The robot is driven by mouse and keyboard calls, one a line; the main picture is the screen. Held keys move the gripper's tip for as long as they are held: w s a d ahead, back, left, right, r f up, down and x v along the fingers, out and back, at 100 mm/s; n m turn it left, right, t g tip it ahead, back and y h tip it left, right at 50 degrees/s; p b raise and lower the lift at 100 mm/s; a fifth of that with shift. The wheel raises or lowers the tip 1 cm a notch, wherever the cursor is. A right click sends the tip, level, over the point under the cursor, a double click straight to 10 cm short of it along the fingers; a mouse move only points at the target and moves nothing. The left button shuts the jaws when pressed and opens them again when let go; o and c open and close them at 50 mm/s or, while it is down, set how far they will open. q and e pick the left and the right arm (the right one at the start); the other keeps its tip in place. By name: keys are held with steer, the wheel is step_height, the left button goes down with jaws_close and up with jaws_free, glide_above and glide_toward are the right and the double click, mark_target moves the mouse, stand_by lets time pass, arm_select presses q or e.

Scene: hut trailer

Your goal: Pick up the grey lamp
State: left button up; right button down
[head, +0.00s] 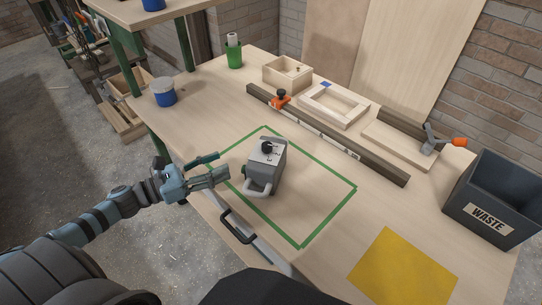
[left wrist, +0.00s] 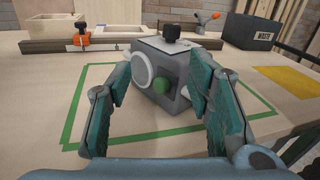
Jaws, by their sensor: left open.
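The grey lamp (head: 272,172) is a boxy grey body with a black knob on top and a pale loop handle at its front. It stands on the bench inside a green taped outline (head: 323,227). My left gripper (head: 223,167) is open and empty just left of the lamp, with its fingers pointing toward it. In the left wrist view the lamp (left wrist: 180,68) shows between the spread fingers (left wrist: 162,66), with a green round knob on its near face. The fingers look apart from it. My right gripper is not in view.
A long dark rail (head: 330,137) with an orange clamp lies behind the lamp. Wooden frames and boxes stand beyond it. A dark waste bin (head: 492,198) is at right, near a yellow sheet (head: 402,268).

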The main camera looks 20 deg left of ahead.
arm_select(q)
steer(key=d+r+m, duration=0.1)
steer(key=m, duration=0.1)
steer(key=b, duration=0.2)
glide_toward(267, 144)
steer(key=x, duration=0.4)
steer(key=shift+h, duration=0.4)
steer(key=x, duration=0.2)
steer(key=p+x, duration=0.1)
steer(key=x, duration=0.2)
steer(key=shift+w+d+f, duration=0.15)
steer(key=shift+w+f, duration=0.25)
steer(key=shift+w+d+f, duration=0.1)
steer(key=shift+c, duration=0.9)
jaws_close()
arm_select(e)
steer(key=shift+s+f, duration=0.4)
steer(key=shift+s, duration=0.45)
